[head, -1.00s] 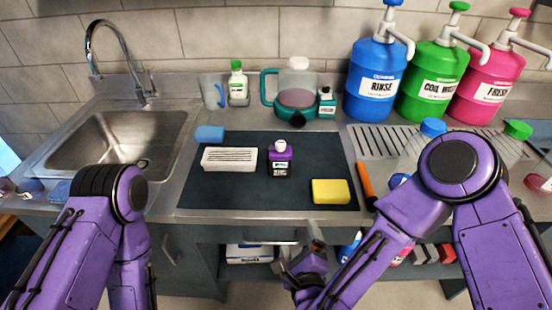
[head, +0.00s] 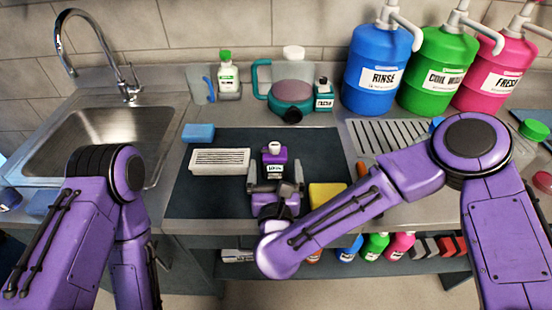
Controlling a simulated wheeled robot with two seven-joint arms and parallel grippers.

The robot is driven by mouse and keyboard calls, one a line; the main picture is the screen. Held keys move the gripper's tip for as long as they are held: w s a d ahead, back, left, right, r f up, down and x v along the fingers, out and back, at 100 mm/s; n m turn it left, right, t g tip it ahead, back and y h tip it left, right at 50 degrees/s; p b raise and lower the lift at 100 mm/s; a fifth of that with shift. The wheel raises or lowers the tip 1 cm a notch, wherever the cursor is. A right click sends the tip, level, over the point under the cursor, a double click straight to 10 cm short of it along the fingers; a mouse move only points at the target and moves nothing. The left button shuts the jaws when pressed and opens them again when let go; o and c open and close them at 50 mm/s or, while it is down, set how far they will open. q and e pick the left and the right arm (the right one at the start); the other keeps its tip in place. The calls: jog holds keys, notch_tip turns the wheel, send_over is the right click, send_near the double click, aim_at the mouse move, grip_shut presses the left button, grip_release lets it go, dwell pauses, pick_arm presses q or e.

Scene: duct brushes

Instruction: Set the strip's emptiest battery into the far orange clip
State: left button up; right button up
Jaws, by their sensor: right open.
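I cannot make out a battery, a battery strip or an orange clip in the head view. A small purple bottle (head: 274,158) with a white cap stands on the dark mat (head: 210,202). My right gripper (head: 275,172) is open over the mat's front, its fingers spread to the left and right, just in front of the bottle. I cannot tell whether they touch it; the gripper hides the bottle's lower part. My left arm hangs at the left, and its gripper is out of view.
The sink (head: 100,140) is left. Blue, green and pink jugs (head: 376,80) stand back right.

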aim_at(275, 159)
jog(key=w, duration=0.1)
jog(key=w+p, duration=0.1)
jog(key=w, duration=0.3)
jog(key=shift+f+p, duration=0.3)
jog(key=shift+p, duration=0.1)
jog(key=c, duration=1.5)
jog(key=shift+r, duration=0.1)
jog(key=shift+c, duration=0.2)
